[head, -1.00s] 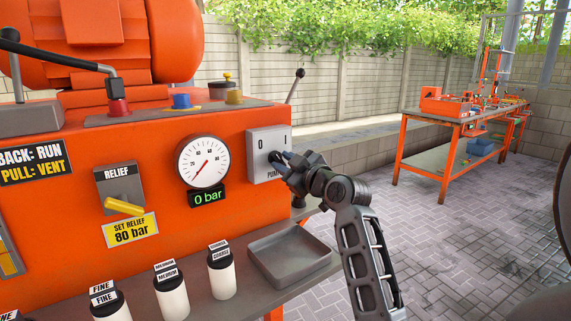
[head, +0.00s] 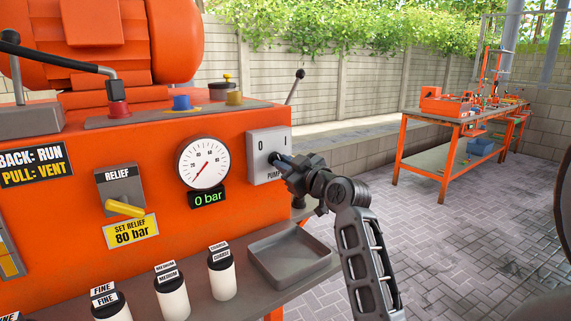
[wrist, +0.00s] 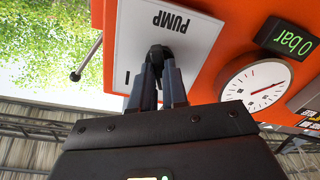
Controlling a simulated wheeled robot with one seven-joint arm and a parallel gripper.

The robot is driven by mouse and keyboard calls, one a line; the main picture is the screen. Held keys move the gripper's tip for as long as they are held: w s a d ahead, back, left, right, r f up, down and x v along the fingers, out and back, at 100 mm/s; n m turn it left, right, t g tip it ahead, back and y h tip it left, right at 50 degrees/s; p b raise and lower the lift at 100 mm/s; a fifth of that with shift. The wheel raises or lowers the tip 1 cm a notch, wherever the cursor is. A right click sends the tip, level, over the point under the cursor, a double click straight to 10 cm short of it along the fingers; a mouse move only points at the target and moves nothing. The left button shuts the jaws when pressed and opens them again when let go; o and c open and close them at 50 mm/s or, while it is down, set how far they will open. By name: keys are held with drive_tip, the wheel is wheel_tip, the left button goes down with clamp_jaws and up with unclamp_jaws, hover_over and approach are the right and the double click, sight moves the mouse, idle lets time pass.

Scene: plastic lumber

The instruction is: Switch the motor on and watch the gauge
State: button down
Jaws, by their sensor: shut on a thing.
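The pump switch plate (head: 260,144) is a grey panel on the right of the orange machine front, marked 0 and PUMP. It also shows upside down in the wrist view (wrist: 192,42). My gripper (head: 277,160) is at this plate, its fingers shut on the dark switch knob (wrist: 158,53). The fingers hide part of the knob. The round gauge (head: 204,162) is left of the plate, its needle at the low end of the dial. The green readout (head: 209,198) below it says 0 bar.
A yellow relief lever (head: 125,208) sits left of the gauge, above a label reading SET RELIEF 80 bar. Labelled bottles (head: 222,276) and an empty grey tray (head: 290,257) stand on the ledge below. An orange workbench (head: 455,122) is at the back right. The paved floor between is clear.

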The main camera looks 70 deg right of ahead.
drive_tip(key=m+p, duration=0.5)
drive_tip(key=m, duration=0.7)
idle(0.5)
drive_tip(key=c, duration=1.1)
unclamp_jaws()
drive_tip(key=shift+c, duration=0.2)
drive_tip(key=v, duration=0.7)
drive_tip(key=shift+s+a+b, duration=0.2)
drive_tip(key=shift+s+b, duration=0.15)
drive_tip(key=shift+b, duration=0.1)
